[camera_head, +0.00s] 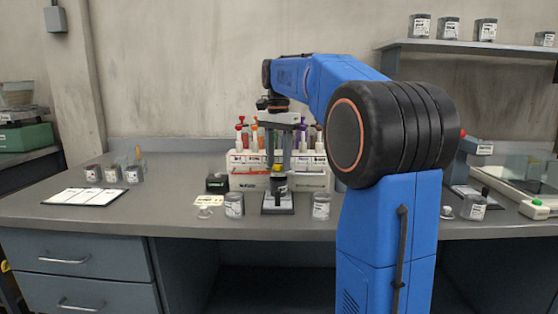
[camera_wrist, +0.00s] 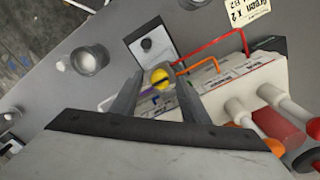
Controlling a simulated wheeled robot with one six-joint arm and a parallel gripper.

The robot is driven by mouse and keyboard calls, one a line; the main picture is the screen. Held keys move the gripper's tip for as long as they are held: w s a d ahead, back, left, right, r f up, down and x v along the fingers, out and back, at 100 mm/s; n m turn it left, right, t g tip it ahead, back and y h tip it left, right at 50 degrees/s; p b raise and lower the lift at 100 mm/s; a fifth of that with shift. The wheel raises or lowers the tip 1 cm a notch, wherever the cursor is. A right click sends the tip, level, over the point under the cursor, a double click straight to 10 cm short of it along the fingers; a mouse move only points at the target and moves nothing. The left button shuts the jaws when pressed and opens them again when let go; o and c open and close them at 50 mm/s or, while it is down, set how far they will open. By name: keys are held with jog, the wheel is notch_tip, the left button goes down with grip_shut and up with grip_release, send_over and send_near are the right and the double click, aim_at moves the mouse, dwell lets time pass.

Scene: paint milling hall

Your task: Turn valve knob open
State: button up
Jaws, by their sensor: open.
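A rack of paint dispensers (camera_head: 250,172) with several coloured caps stands at the back of the bench. A small round yellow valve knob (camera_head: 277,167) is at its front, partly hidden by my gripper. My gripper (camera_head: 285,163) points down in front of the rack. In the wrist view the yellow knob (camera_wrist: 160,76) lies between the tips of my open gripper (camera_wrist: 153,80). I cannot tell whether either finger touches it. Orange, red and purple spouts run beside it on the rack (camera_wrist: 225,80).
A small scale (camera_head: 278,210) stands below my gripper. Clear jars stand on either side, one left (camera_head: 234,205) and one right (camera_head: 321,206). A dark box (camera_head: 217,183) and a yellow label card (camera_head: 209,201) are left. The bench's left front is mostly clear.

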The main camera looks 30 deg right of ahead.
grip_shut()
jog(key=shift+n, duration=0.3)
jog(key=n, duration=1.3)
jog(key=shift+a+n, duration=0.1)
jog(key=shift+n, duration=2.1)
jog(key=c, duration=1.1)
grip_release()
grip_shut()
